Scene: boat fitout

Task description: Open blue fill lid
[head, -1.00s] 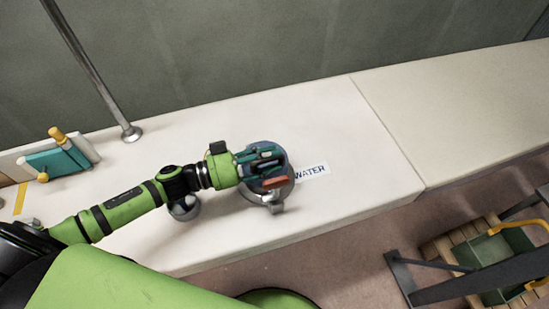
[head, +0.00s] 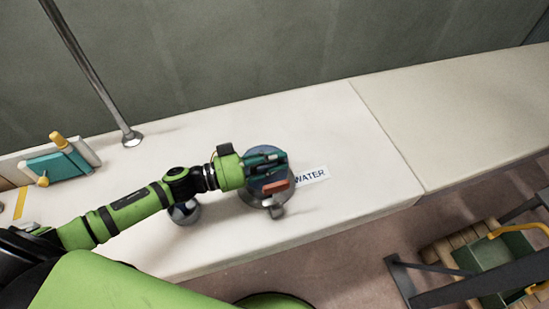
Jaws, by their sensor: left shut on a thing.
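The blue fill lid (head: 264,153) shows in the head view as a round blue-grey disc on a metal fill fitting (head: 256,199) on the white deck. A label reading "WATER" (head: 310,176) lies just right of it. My left gripper (head: 278,168) is over the lid and shut on it, with its fingers hiding much of the lid's middle. A metal latch-like piece (head: 277,211) sticks out at the fitting's front edge. Whether the lid is raised from the fitting cannot be told. My right gripper is not in view.
A metal post (head: 130,137) stands on the deck at the left, near a teal block with a yellow handle (head: 58,166). A round metal fitting (head: 184,213) is under my left arm. A green crate (head: 490,250) is below at right. The deck right of the label is clear.

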